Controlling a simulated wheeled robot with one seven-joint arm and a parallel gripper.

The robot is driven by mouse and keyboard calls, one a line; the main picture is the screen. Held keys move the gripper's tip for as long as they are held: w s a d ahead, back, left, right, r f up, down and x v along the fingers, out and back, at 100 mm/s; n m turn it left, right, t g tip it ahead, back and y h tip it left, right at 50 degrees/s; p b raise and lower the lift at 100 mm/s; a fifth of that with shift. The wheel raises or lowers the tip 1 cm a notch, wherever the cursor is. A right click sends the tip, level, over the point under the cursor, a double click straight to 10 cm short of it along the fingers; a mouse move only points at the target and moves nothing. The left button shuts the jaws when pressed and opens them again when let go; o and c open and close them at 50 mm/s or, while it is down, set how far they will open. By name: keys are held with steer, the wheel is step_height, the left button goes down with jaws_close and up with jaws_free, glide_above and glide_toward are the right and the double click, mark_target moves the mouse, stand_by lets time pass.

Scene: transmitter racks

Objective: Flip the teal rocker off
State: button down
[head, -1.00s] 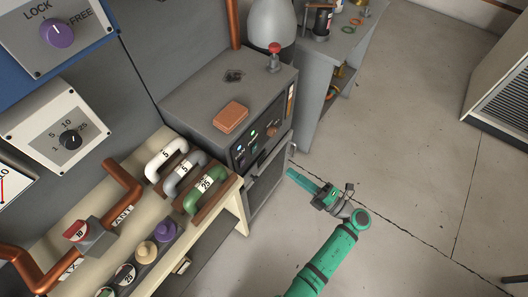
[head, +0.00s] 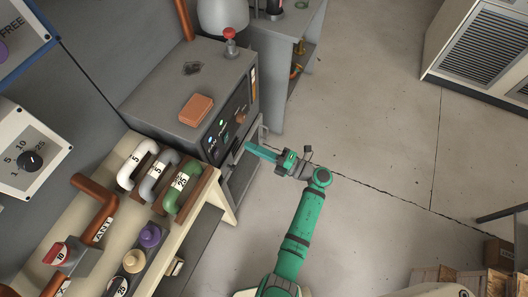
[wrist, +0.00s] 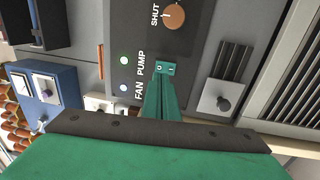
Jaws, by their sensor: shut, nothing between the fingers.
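A small teal block with pale marks (wrist: 166,68), apparently the teal rocker, is beside the PUMP label on the dark panel (wrist: 190,25) in the wrist view. My gripper (wrist: 161,88) is shut and empty, its long teal fingers pointing at the panel. Its tips overlap the lower part of the block; I cannot tell whether they touch. In the head view my gripper (head: 250,148) is in front of the grey cabinet (head: 175,85), near its panel. Anything right of the FAN label is hidden by my fingers.
Pale lamps (wrist: 124,60) are lit beside the labels. An orange-brown knob (wrist: 174,16) and a grey knob plate (wrist: 218,98) are close by. An orange box (head: 196,109) and a red-topped part (head: 230,40) are on the cabinet. Open floor (head: 370,120) is at the right.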

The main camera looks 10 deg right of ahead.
steer(key=x, duration=0.6)
steer(key=shift+w+a+r, duration=0.1)
steer(key=shift+w+a, duration=0.1)
steer(key=shift+a, duration=0.05)
steer(key=shift+w+a+r, duration=0.1)
steer(key=shift+w+a, duration=0.05)
steer(key=shift+a, duration=0.1)
glide_toward(227, 136)
steer(key=s+d+r, duration=0.2)
steer(key=s+d, duration=0.2)
steer(key=d, duration=0.2)
stand_by(0.3)
steer(key=shift+s+r, duration=0.1)
stand_by(0.4)
